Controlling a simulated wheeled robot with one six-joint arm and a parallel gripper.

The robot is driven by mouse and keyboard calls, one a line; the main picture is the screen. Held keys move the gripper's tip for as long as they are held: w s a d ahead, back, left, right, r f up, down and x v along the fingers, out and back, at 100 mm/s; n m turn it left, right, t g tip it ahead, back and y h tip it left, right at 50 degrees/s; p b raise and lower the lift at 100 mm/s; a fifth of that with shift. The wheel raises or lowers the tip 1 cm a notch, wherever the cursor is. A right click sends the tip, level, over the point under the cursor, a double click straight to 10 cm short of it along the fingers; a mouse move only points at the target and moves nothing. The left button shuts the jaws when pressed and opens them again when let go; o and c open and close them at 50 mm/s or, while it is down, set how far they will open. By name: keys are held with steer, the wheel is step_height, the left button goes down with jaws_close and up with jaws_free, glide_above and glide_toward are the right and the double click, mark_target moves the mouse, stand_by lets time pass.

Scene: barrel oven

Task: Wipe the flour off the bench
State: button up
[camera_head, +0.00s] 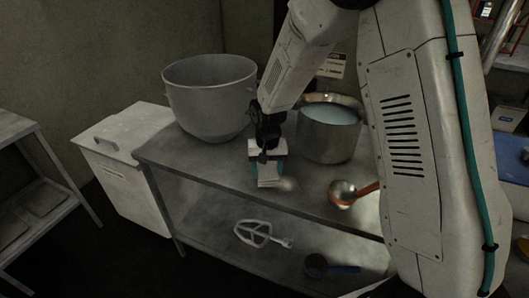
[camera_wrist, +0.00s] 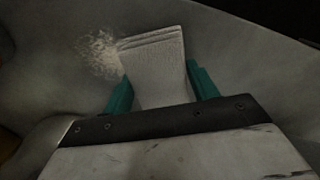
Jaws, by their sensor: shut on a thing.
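My gripper (camera_head: 268,170) is low over the grey metal bench (camera_head: 230,182), between the big bowl and the steel pot. In the wrist view, the teal fingers of my gripper (camera_wrist: 162,88) are shut on a folded pale cloth (camera_wrist: 156,62). The cloth sticks out past the fingertips, at or just above the bench top; I cannot tell if it touches. A patch of flour (camera_wrist: 100,54) lies on the bench beside the cloth's left edge in the wrist view. In the head view, a faint pale patch of flour (camera_head: 287,184) shows just right of the cloth.
A large mixing bowl (camera_head: 210,98) stands at the back left of the bench. A steel pot (camera_head: 328,130) with pale contents stands right of my gripper. A ladle with an orange handle (camera_head: 344,192) lies near the front edge. A beater (camera_head: 262,234) lies on the lower shelf.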

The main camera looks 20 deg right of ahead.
mark_target(267, 169)
steer(key=shift+r, duration=3.3)
